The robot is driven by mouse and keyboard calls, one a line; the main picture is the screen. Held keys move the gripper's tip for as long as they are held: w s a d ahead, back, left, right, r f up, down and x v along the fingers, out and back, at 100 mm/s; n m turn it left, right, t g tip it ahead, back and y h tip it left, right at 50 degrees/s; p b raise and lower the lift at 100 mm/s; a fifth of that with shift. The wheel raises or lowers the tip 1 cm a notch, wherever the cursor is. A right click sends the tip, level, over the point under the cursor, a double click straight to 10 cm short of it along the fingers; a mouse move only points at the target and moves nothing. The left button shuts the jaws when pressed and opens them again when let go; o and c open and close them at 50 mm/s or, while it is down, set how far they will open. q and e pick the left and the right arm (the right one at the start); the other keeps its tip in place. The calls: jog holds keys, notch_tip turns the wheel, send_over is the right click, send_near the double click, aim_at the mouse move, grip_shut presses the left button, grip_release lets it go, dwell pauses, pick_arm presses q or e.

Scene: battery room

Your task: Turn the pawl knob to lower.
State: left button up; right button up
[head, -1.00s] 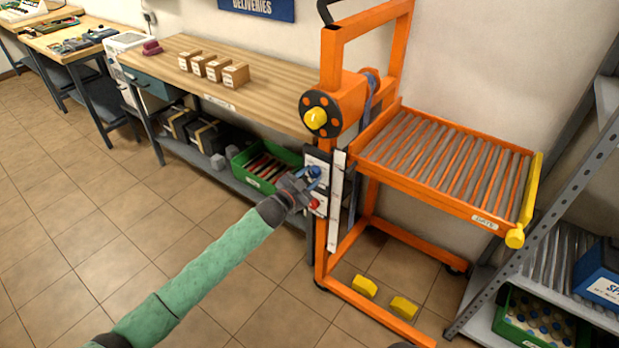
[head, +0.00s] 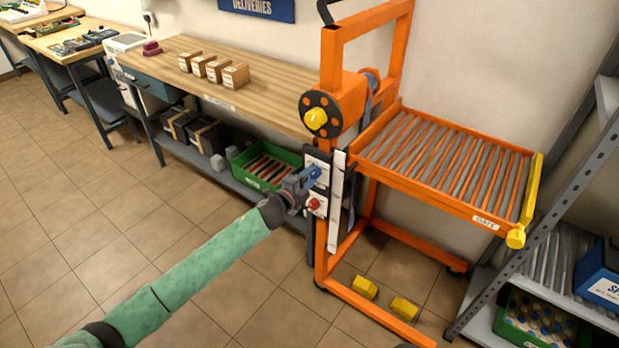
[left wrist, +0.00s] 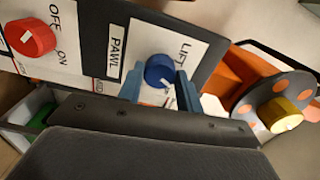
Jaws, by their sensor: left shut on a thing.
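The blue pawl knob (left wrist: 159,71) sits on a white plate labelled PAWL, with LIFT printed beside it. In the left wrist view its white pointer mark points down and slightly right, away from the word LIFT. My left gripper (left wrist: 159,88) has its two blue fingers on either side of the knob and is shut on it. In the head view the left gripper (head: 311,177) is at the panel on the orange lift's post, mostly hiding the knob. The other end of the knob's scale is hidden. My right gripper is not in view.
A red OFF/ON knob (left wrist: 31,37) is beside the pawl plate. The lift's crank disc (head: 319,114) with a yellow hub is above the panel. A roller platform (head: 440,165) extends right. A workbench (head: 270,88) stands behind left; the floor in front is clear.

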pick_arm(q)
jog(key=m, duration=0.2)
jog(key=shift+m, duration=0.4)
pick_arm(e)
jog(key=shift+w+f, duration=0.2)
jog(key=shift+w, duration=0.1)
pick_arm(q)
jog(key=shift+f+m, duration=0.1)
jog(key=shift+m, duration=0.3)
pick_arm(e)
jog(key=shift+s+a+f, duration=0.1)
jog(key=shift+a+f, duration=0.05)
pick_arm(q)
jog(key=shift+s, duration=0.1)
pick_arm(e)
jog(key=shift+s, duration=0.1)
pick_arm(q)
jog(key=o, duration=1)
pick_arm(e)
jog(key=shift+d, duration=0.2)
